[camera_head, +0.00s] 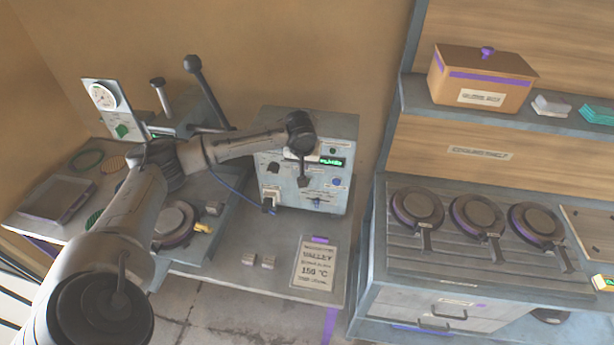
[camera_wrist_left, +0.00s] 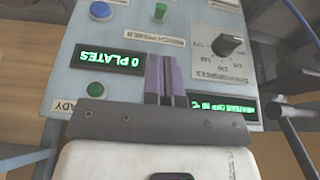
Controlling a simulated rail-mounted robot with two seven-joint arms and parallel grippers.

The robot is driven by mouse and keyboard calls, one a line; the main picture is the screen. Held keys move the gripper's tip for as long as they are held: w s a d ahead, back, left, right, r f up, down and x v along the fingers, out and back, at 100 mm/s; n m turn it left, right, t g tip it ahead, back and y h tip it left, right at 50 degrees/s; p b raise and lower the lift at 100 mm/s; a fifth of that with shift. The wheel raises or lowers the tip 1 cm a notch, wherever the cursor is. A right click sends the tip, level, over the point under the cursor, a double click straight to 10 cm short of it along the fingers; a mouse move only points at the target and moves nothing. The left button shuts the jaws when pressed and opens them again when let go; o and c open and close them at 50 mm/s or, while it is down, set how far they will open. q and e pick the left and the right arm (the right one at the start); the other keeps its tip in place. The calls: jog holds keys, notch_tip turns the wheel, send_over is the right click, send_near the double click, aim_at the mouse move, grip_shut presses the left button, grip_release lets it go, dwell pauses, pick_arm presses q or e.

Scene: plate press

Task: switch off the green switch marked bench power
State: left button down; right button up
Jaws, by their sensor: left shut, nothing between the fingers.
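The green switch (camera_wrist_left: 160,12) stands out at the top edge of the left wrist view, beside its bench power label (camera_wrist_left: 155,38). It is on the front of the pale control box (camera_head: 344,201); in the head view it is too small to make out surely. My left gripper (camera_head: 304,182) is in front of that panel, pointing down in the head view. In the left wrist view its two fingers (camera_wrist_left: 166,72) are together and empty, with their tips near the label and apart from the switch in the picture. My right gripper is not in view.
The panel also carries a blue button (camera_wrist_left: 102,10), a green button (camera_wrist_left: 95,90), a black dial (camera_wrist_left: 227,45) and a plate-count display (camera_wrist_left: 108,60). A lever press (camera_head: 205,85) stands left of the box. A sign (camera_head: 313,268) is at the bench front.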

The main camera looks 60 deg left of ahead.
pick_arm(q)
jog(key=shift+f, duration=0.1)
jog(key=x, duration=0.9)
jog(key=shift+w+a+f, duration=0.1)
jog(key=shift+w+f, duration=0.05)
jog(key=shift+f, duration=0.2)
